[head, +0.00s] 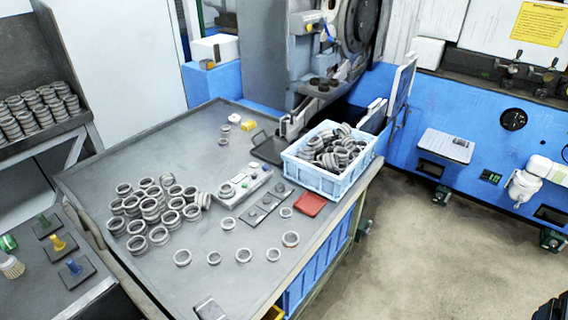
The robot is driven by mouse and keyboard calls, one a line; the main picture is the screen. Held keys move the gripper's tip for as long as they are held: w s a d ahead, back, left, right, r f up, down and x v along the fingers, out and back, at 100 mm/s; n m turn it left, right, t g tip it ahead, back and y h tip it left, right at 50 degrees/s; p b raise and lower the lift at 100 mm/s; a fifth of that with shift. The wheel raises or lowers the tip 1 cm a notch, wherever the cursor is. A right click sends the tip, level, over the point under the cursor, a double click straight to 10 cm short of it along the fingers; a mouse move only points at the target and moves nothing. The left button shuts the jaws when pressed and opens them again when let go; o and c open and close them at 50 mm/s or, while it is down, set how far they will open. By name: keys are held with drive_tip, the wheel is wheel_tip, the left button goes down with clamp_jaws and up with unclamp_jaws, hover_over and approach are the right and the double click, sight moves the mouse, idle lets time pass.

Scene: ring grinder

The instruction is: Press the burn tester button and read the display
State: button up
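A light grey box-shaped device (246,184) lies on the work table (130,265), left of the blue crate; it may be the burn tester. A metal ring sits at its left end, and small round parts show on its top. I cannot tell which part is a button, and no readable display shows at this size. Just in front of it lies a flat grey plate (257,213) with several dark round spots. My gripper is not clearly in view.
Several metal rings (150,205) are piled on the table's left, with loose ones in front. A blue crate (310,178) full of rings and a red square (309,205) are at the right. The grinder (268,65) stands behind.

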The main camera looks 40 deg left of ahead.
clamp_jaws()
idle(1.5)
